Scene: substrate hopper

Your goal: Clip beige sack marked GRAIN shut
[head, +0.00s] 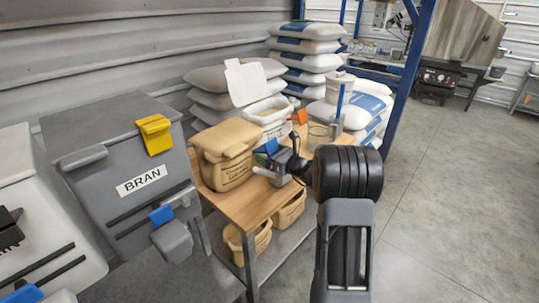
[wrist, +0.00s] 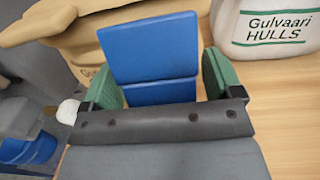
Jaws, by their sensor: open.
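A beige sack (head: 225,170) with a folded top stands on the wooden bench in the head view; its print is too small to read. A beige sack (wrist: 85,35) is also at the upper left of the wrist view, its lettering mostly hidden. A blue clip (wrist: 150,45) stands in front of it, and shows as a small blue shape (head: 268,147) in the head view. My gripper (wrist: 160,78) is open, with its green pads on either side of the clip's lower part. I cannot tell whether the pads touch the clip.
A white sack marked Gulvaari HULLS (wrist: 265,22) stands right of the clip. A grey BRAN bin (head: 125,150) with a yellow clip (head: 155,134) is left of the bench (head: 262,208). More beige sacks (head: 290,211) are on the lower shelf. The floor (head: 440,210) at right is clear.

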